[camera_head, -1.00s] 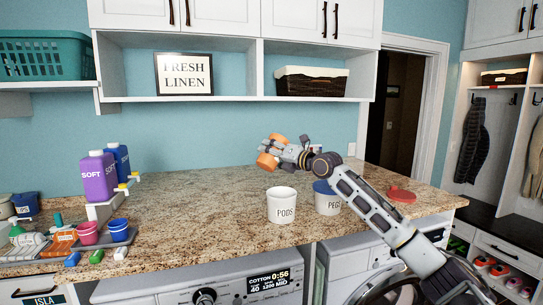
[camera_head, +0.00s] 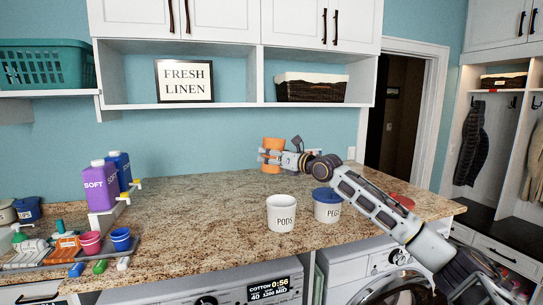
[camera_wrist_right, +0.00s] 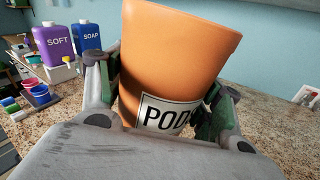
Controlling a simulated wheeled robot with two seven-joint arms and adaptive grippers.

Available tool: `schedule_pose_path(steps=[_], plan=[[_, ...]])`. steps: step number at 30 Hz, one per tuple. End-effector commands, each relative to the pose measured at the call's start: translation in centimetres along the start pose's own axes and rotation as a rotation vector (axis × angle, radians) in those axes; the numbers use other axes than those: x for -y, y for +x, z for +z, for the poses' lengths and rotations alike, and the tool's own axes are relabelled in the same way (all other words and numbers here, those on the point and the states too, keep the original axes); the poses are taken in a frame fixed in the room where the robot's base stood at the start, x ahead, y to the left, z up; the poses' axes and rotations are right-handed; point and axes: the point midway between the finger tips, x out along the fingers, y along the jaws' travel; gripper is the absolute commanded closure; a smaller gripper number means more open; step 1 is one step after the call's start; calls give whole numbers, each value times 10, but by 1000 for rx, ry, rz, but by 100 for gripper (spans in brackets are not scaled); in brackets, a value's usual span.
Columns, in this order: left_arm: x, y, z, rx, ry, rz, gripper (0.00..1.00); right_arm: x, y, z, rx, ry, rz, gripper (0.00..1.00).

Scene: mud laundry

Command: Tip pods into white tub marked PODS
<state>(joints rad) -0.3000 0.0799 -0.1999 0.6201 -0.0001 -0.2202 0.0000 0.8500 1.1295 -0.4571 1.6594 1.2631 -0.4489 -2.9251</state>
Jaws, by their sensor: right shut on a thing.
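An orange pot (camera_head: 271,143) is held above the back of the granite counter in the head view. In the right wrist view the orange pot (camera_wrist_right: 178,50) carries a label reading "POD", its end covered by a finger. My right gripper (camera_head: 271,157) is shut around the pot's sides, and the pot stands about upright. The pot's inside is hidden. The white tub marked PODS (camera_head: 281,215) stands upright and open on the counter, nearer the front edge and lower than the pot. Its contents cannot be made out. My left gripper is not in view.
A white PEGS tub (camera_head: 327,210) with a blue top stands right of the PODS tub, below my right arm. A red disc (camera_head: 402,201) lies farther right. Purple SOFT bottle (camera_head: 98,182), a blue bottle and small cups stand at left. The middle counter is clear.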

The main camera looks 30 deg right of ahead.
Motion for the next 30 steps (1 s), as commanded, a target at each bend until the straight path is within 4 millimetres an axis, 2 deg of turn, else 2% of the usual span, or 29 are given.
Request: schedule_pose_path(steps=[3,15,30], plan=[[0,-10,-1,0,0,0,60,-2,0,7,1,-58,0,73],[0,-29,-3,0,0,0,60,-2,0,10,2,-148,0,73],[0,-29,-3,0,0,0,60,-2,0,7,0,-154,1,73]])
